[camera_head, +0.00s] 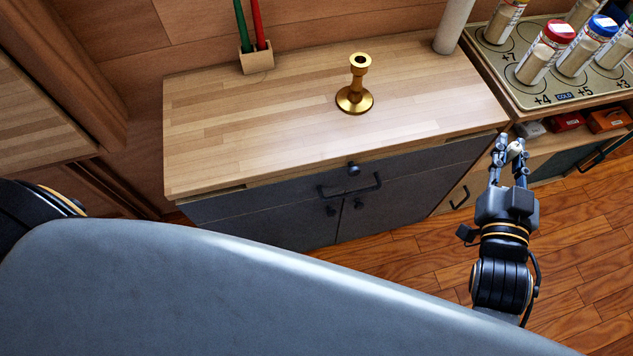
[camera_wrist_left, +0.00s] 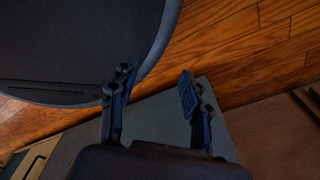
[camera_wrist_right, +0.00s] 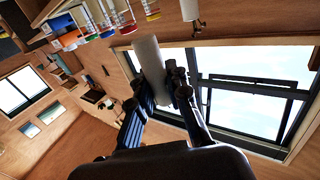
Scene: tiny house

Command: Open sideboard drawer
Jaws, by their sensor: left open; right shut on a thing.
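The sideboard (camera_head: 230,120) stands ahead in the head view, with a light wood top and a dark grey front. Its front has a drawer (camera_head: 260,199) with a dark bar handle (camera_head: 350,188) and a knob above; whether the drawer is fully shut is hard to tell. Two doors with small knobs are below. My right gripper (camera_head: 508,150) is right of the sideboard, apart from the handle. It is shut on a white cylinder, seen best in the right wrist view (camera_wrist_right: 149,58). My left gripper (camera_wrist_left: 155,92) is open and empty in the left wrist view, with floor beyond; the head view hides it.
A brass candlestick (camera_head: 355,98) stands on the sideboard top. A wooden holder (camera_head: 256,60) with green and red candles and a white cylinder (camera_head: 454,25) are at its back. A shelf unit (camera_head: 560,95) with several jars stands right. Wood floor (camera_head: 410,255) is clear.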

